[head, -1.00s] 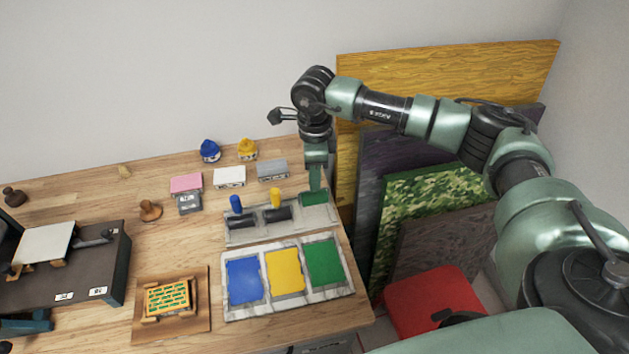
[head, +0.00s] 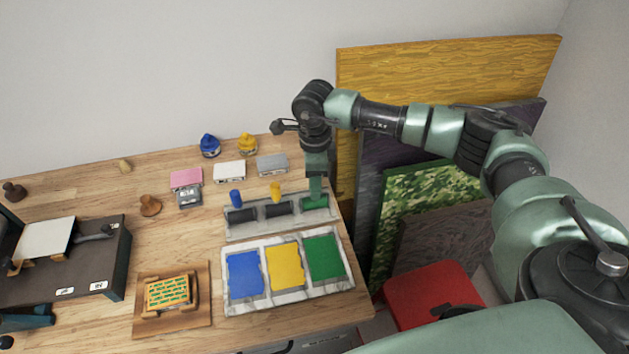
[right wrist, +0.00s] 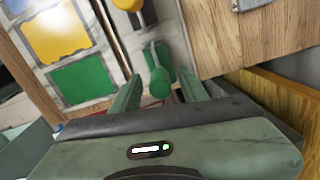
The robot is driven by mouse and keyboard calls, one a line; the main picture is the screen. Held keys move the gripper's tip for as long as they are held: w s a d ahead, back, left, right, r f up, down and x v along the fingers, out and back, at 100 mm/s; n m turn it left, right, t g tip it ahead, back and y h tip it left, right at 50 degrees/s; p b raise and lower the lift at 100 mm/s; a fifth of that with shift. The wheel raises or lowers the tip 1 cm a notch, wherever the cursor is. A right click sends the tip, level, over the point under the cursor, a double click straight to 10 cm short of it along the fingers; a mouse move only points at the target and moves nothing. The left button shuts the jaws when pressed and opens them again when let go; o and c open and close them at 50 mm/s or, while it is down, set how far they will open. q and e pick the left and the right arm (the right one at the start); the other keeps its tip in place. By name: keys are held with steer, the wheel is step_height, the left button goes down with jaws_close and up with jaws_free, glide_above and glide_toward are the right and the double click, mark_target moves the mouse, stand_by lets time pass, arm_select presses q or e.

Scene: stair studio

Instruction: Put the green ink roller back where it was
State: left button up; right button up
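The green ink roller (head: 316,202) sits in the right end of the grey roller rack (head: 235,237), beside the blue roller (head: 235,200) and yellow roller (head: 276,192). Its green handle also shows in the right wrist view (right wrist: 160,82). My right gripper (head: 315,190) is above the rack's right end. In the right wrist view its fingers (right wrist: 161,92) stand on both sides of the green handle, with a gap on each side. The roller's underside is hidden. My left gripper is not in view.
A marble tray (head: 290,302) with blue, yellow and green ink lies in front of the rack. Ink bottles and small blocks stand behind it. A carved block (head: 167,293) and press (head: 95,265) are left. Boards lean beyond the table's right edge, above a red stool (head: 430,290).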

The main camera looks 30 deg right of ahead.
steer(key=shift+r, duration=0.1)
steer(key=shift+r+p, duration=0.65)
step_height(320, 180, up, 12)
steer(key=b, duration=0.4)
steer(key=shift+f+b, duration=0.25)
steer(key=shift+b, duration=0.05)
steer(key=shift+f, duration=0.1)
